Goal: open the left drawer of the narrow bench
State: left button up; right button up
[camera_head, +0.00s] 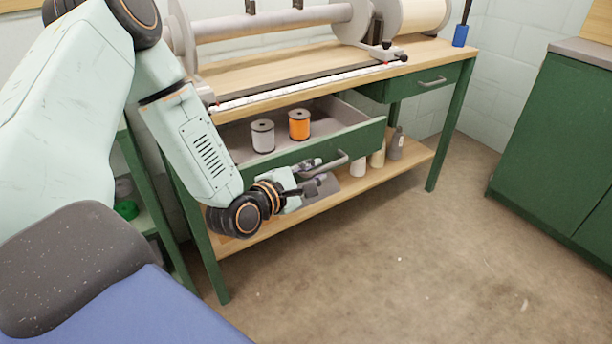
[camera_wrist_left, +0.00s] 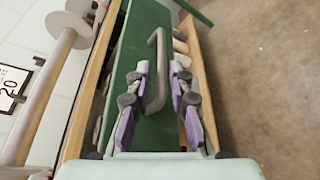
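The left drawer (camera_head: 362,139) of the narrow bench (camera_head: 455,125) stands pulled out, with its inside showing. Its grey bar handle (camera_head: 343,158) is on the green front; it also shows in the left wrist view (camera_wrist_left: 162,72). My left gripper (camera_head: 318,175) is at the handle. In the left wrist view its two fingers (camera_wrist_left: 160,88) are apart, with the handle bar between them and a gap beside it. A grey-white spool (camera_head: 262,138) and an orange spool (camera_head: 299,126) stand upright in the drawer. My right gripper is not in view.
The right drawer (camera_head: 430,83) is closed. A loom beam (camera_head: 275,22) stands on the bench top. Several bottles or cones, including a grey bottle (camera_head: 396,145), stand on the lower shelf (camera_head: 412,158). A green cabinet (camera_head: 555,130) is at the right. The floor in front is clear.

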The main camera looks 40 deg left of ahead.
pick_arm(q)
jog(key=shift+v, duration=1.55)
jog(key=shift+s+d, duration=0.1)
